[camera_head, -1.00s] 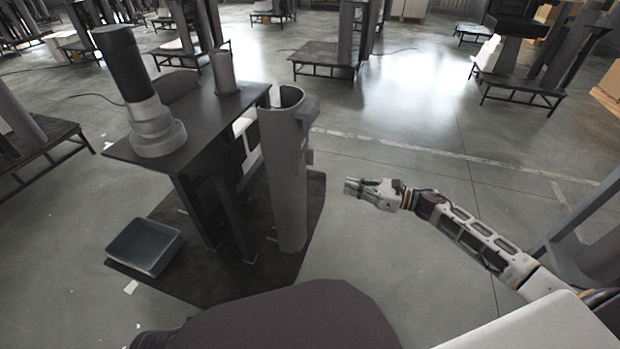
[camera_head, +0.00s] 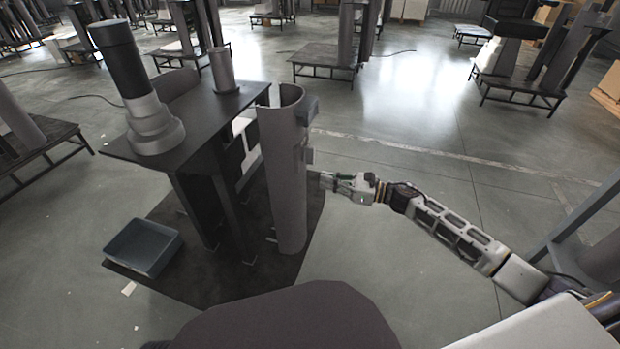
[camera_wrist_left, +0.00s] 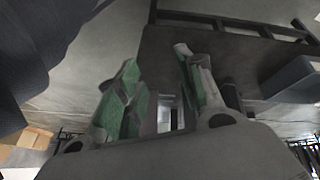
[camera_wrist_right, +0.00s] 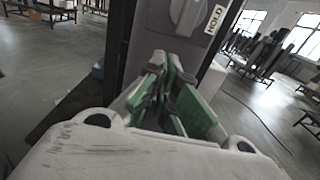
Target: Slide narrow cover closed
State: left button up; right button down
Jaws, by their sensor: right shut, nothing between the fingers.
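A tall, narrow, curved grey cover (camera_head: 283,180) stands upright at the right side of the dark column frame (camera_head: 215,185). Its hollow top shows an open gap towards the frame. My right gripper (camera_head: 323,180) is just right of the cover, pointing at it. In the right wrist view my right gripper's green-padded fingers (camera_wrist_right: 162,62) are shut and empty, in front of a grey panel (camera_wrist_right: 165,35) with a round part and a "HOLD" label (camera_wrist_right: 215,18). I cannot tell whether they touch it. My left gripper (camera_wrist_left: 157,70) is open and empty in the left wrist view, outside the head view.
A dark cylinder with a grey base (camera_head: 152,125) and a short grey cylinder (camera_head: 222,70) stand on the frame's top plate.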

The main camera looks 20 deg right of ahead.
aim_at(301, 175)
jog(key=shift+b+x, duration=0.35)
jog(key=shift+x, duration=1.65)
jog(key=shift+w+a, duration=0.3)
jog(key=shift+a, duration=0.15)
jog(key=shift+w+a, duration=0.2)
jog(key=shift+a, duration=0.15)
pick_arm(q)
jog(key=shift+x, duration=1.15)
jog(key=shift+s, duration=0.15)
